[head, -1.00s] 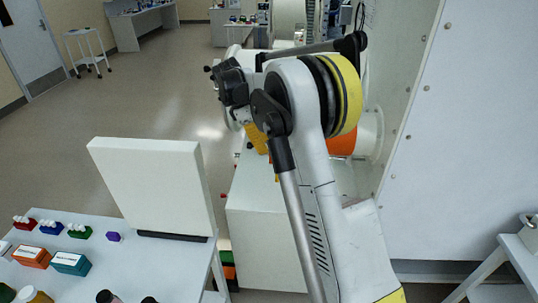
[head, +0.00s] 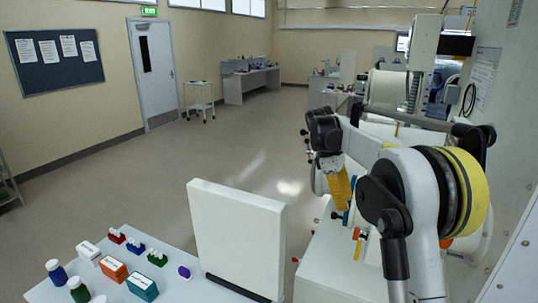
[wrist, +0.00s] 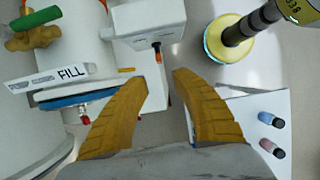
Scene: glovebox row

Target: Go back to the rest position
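My gripper (head: 341,190) shows in the head view at the end of my arm, right of the middle, with its yellow fingers pointing down. It hangs above a white surface beside the glovebox wall. In the wrist view my gripper (wrist: 163,78) has its two yellow fingers apart, with nothing held between them. A small orange-and-black item (wrist: 157,50) shows beyond the gap, apart from the fingers.
A white upright panel (head: 238,236) stands on a table with colored racks and boxes, such as an orange box (head: 113,270). In the wrist view, a FILL label (wrist: 70,73) and a white cylinder lie left, and a yellow-ended column (wrist: 228,42) right. Open floor (head: 160,180) lies left.

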